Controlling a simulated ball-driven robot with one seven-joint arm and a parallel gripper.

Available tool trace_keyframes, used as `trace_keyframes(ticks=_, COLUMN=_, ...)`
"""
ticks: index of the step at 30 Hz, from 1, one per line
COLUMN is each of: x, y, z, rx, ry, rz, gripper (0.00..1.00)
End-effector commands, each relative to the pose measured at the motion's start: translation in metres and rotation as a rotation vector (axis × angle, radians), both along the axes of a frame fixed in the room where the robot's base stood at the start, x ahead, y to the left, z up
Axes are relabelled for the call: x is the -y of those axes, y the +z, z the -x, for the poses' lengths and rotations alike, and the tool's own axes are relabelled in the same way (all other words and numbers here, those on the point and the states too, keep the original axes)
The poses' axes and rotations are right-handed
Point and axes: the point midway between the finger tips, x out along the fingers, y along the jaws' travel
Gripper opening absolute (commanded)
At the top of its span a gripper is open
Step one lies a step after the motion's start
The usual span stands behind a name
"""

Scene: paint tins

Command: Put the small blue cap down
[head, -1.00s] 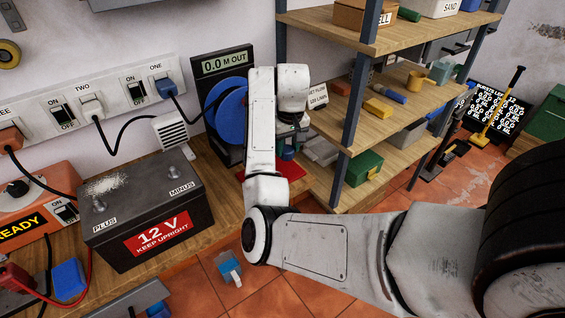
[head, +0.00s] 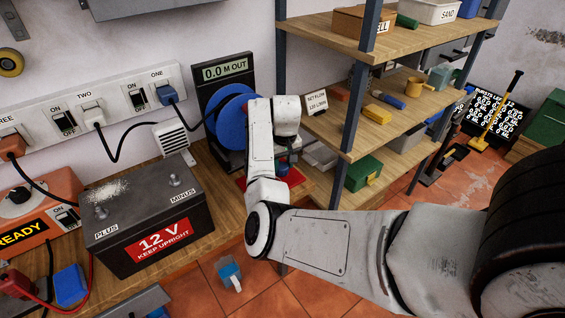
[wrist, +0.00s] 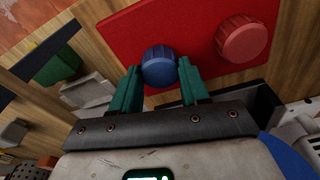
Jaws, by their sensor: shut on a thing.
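The small blue cap (wrist: 158,67) is round with a ribbed side. In the wrist view it sits between the two green fingers of my gripper (wrist: 159,80), which is shut on it. The cap is over the red mat (wrist: 190,17), near the mat's edge. I cannot tell whether it touches the mat. A larger, lighter red cap (wrist: 242,38) is on the mat to the right of the blue one. In the head view my arm hides most of the mat, and a bit of its red (head: 293,178) shows beside my wrist.
The bench holds a 12 V battery (head: 150,222) to the left and a blue reel (head: 232,107) behind my arm. Wooden shelves (head: 345,135) stand close on the right. A blue-and-white mug (head: 229,272) is on the tiled floor below.

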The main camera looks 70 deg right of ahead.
Motion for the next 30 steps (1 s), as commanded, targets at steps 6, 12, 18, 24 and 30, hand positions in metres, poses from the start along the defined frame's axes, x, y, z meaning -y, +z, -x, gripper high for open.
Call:
trace_keyframes(ticks=6, x=0.000, y=-0.003, z=0.000, rx=0.000, ry=0.000, rz=0.000, gripper=0.50)
trace_keyframes(ticks=12, x=0.000, y=-0.003, z=0.000, rx=0.000, ry=0.000, rz=0.000, gripper=0.69)
trace_keyframes(ticks=18, x=0.000, y=-0.002, z=0.000, rx=0.000, ry=0.000, rz=0.000, gripper=0.71)
trace_keyframes(ticks=24, x=0.000, y=0.007, z=0.000, rx=0.001, ry=0.000, rz=0.002, gripper=0.71)
trace_keyframes(ticks=30, x=-0.002, y=0.043, z=0.003, rx=0.004, ry=0.000, rz=0.005, gripper=0.71)
